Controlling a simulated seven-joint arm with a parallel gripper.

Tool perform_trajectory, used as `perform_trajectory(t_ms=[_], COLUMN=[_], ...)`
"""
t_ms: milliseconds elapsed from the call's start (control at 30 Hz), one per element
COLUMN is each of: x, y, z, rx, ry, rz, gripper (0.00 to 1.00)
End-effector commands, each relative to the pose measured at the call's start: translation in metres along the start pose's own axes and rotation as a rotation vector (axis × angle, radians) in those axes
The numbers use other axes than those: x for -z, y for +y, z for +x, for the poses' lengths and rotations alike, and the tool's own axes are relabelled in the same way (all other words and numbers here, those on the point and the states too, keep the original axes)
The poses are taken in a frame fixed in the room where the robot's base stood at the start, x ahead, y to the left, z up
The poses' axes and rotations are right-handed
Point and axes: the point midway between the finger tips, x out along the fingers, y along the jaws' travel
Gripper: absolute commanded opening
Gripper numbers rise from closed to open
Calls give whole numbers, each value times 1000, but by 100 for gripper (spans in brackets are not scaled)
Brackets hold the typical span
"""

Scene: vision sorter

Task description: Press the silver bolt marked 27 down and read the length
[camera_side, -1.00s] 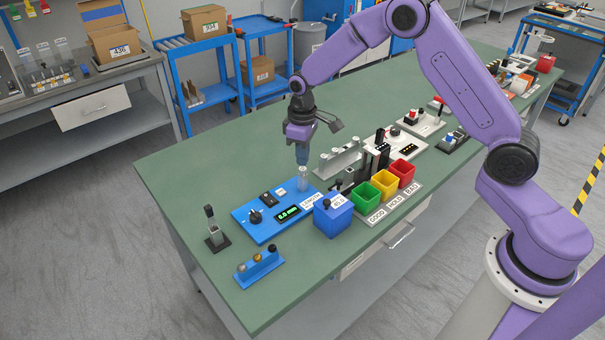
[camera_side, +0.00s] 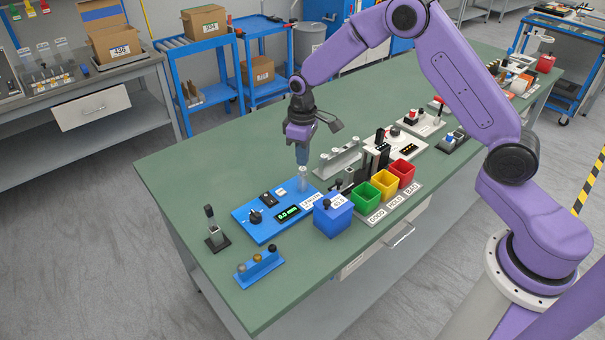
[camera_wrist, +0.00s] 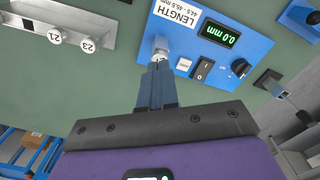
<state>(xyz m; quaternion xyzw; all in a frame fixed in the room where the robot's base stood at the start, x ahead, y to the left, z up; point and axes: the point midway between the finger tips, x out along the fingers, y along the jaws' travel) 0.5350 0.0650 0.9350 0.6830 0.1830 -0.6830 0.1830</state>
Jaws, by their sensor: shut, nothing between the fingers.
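The blue length gauge (camera_side: 265,217) lies on the green bench; its display (camera_wrist: 219,33) reads 0.0 mm. A small silvery upright piece (camera_side: 303,174), apparently the bolt in its holder, stands at the gauge's far right end. It also shows in the wrist view (camera_wrist: 160,44), just beyond my fingertips; no number 27 can be read on it. My gripper (camera_side: 303,161) points down with its fingers shut and empty, right above this piece. In the wrist view the fingertips (camera_wrist: 158,64) cover part of it, so I cannot tell whether they touch.
A grey rack (camera_wrist: 64,32) with bolts marked 21 and 23 stands beside the gauge. A blue box (camera_side: 333,218) and green (camera_side: 365,197), yellow (camera_side: 384,184) and red (camera_side: 401,173) bins stand to the right. A small blue stand (camera_side: 259,267) is in front.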

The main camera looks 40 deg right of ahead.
Motion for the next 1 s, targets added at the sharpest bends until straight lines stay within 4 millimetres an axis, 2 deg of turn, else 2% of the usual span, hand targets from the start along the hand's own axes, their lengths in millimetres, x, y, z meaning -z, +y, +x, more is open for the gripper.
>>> perform_trajectory(t_ms=[1000], x=[0], y=[0], z=[14], rx=[0], ry=[-1], rz=[0], gripper=[0])
